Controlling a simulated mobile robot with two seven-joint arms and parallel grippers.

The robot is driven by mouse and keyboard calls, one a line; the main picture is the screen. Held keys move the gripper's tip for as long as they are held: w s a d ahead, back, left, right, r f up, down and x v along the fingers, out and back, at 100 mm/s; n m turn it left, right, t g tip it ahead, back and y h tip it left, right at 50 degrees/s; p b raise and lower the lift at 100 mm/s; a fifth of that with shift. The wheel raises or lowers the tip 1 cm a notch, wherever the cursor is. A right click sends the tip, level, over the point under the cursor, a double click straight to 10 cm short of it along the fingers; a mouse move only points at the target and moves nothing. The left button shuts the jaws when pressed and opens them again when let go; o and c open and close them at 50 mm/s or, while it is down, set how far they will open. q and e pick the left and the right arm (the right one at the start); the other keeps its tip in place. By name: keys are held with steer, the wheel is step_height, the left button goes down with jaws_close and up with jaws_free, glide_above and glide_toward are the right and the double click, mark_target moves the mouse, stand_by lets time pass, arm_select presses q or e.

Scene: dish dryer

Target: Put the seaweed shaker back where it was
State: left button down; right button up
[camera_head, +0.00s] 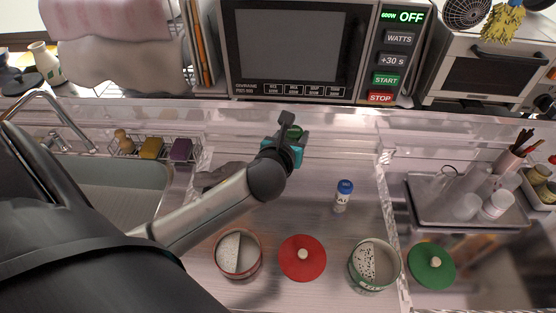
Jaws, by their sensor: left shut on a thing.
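My left gripper (289,145) is at the back of the counter, below the microwave. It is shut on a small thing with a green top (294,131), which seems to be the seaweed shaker. The gripper and arm hide most of it, so I cannot tell whether its base touches the counter. A similar shaker with a blue cap (344,190) stands upright on the counter to the right of the gripper. My right gripper is not in view.
In front are a red-rimmed pot (217,262), a red lid (302,267), a green pot (372,285) with speckled white food, and a green lid (431,274). A tray (425,207) with cups is at right. A microwave (290,45) stands behind; a sink (120,195) is left.

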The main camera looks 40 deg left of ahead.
arm_select(q)
steer(key=shift+a+f, duration=0.15)
steer(key=shift+f, duration=0.05)
steer(key=shift+f+b, duration=4.2)
steer(key=shift+f, duration=5.6)
steer(key=shift+f, duration=0.15)
steer(key=shift+c, duration=1.4)
jaws_free()
steer(key=shift+s, duration=0.1)
steer(key=shift+r, duration=0.2)
steer(key=p+v, duration=0.2)
steer(key=v, duration=1)
steer(key=shift+f, duration=0.1)
